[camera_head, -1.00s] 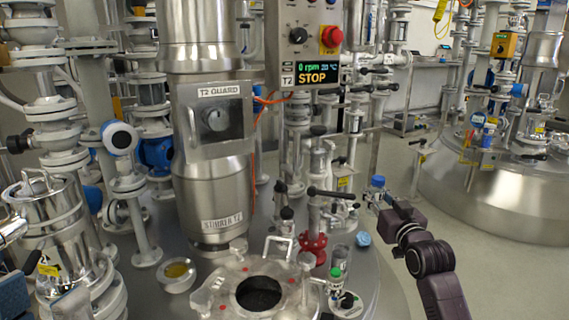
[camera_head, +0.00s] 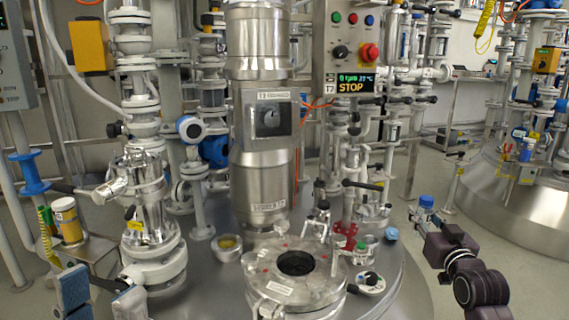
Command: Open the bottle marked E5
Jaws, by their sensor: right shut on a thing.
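My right gripper (camera_head: 429,222) is shut on a small bottle with a blue cap (camera_head: 426,201). It holds the bottle upright at the right, beyond the rim of the steel vessel. The cap is on the bottle; its marking is too small to read, and the gripper hides part of the body. My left gripper (camera_head: 103,285) is at the lower left, its blue-grey fingers apart and nothing seen between them. It is far from the held bottle. A green-capped bottle (camera_head: 361,252) stands on the vessel top, its mark unreadable.
The vessel top has an open round hatch (camera_head: 260,262), a red valve (camera_head: 345,236), a loose-looking blue cap (camera_head: 391,233) and a dish with yellow contents (camera_head: 227,244). A yellow container (camera_head: 68,221) stands on a left ledge. Pipes crowd the middle. Floor shows at right.

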